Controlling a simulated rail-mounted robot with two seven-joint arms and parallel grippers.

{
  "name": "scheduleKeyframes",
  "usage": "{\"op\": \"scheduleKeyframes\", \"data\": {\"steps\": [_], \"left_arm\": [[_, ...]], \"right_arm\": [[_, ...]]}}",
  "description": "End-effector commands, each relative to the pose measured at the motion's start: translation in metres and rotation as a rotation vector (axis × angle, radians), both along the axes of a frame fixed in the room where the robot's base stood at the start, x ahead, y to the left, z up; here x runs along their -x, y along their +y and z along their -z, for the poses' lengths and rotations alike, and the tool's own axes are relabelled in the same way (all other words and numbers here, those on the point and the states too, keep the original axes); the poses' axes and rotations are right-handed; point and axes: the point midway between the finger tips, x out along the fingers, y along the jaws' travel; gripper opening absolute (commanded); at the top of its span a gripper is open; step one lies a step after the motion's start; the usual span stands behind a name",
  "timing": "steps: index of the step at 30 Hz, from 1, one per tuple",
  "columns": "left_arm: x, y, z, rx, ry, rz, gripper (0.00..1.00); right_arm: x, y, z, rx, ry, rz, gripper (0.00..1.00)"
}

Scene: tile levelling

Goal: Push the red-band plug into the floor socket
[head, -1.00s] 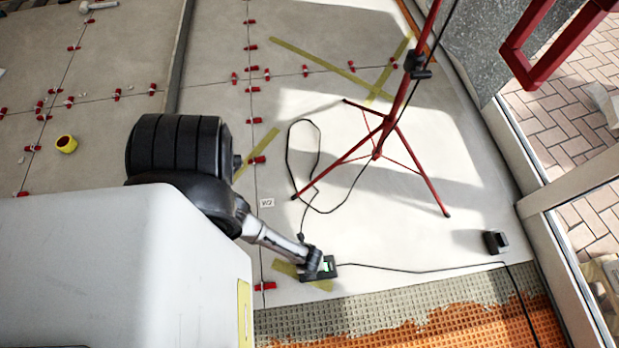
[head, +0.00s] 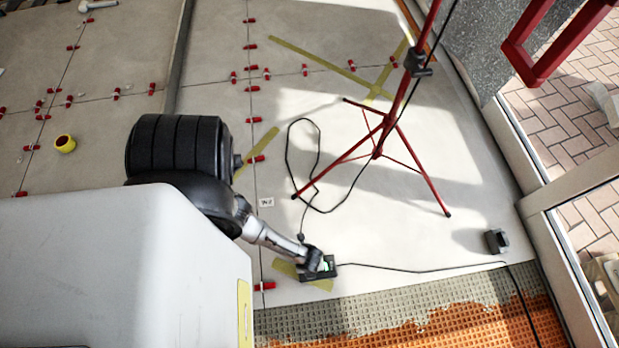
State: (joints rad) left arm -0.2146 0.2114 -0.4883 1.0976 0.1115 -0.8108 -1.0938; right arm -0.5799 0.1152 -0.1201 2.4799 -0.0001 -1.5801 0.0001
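My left gripper (head: 314,262) is low over the floor at the black floor socket block (head: 330,271), which has a small green patch on top. The gripper covers part of the block. The fingers are too small and dark to tell whether they are open or shut. A thin black cable (head: 317,175) loops across the floor from the red stand and ends at the gripper. I see no red band or plug; the plug may be hidden by the gripper. My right gripper is not in view.
A red tripod stand (head: 379,152) stands behind and right of the socket. A second cable (head: 420,270) runs right from the block. A small black box (head: 496,241) sits at right. Red levelling clips (head: 264,286) line the tile joints.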

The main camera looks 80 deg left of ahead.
Motion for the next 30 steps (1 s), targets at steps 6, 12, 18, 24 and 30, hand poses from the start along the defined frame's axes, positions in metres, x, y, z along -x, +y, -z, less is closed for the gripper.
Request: {"op": "scheduleKeyframes", "data": {"steps": [6,12,18,24,30], "left_arm": [[0.0,0.0001,-0.0001,0.0,0.0,0.0,0.08],[0.0,0.0001,-0.0001,0.0,0.0,0.0,0.08],[0.0001,0.0001,0.001,0.0,0.0,0.0,0.08],[-0.0001,0.0,0.0041,0.0,0.0,0.0,0.08],[0.0,0.0,0.007,0.0,0.0,0.0,0.08]], "right_arm": [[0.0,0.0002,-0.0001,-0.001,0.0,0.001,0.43],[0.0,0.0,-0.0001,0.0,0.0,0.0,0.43],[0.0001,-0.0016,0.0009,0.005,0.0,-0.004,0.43],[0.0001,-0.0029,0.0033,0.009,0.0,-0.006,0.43],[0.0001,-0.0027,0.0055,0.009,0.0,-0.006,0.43]]}}
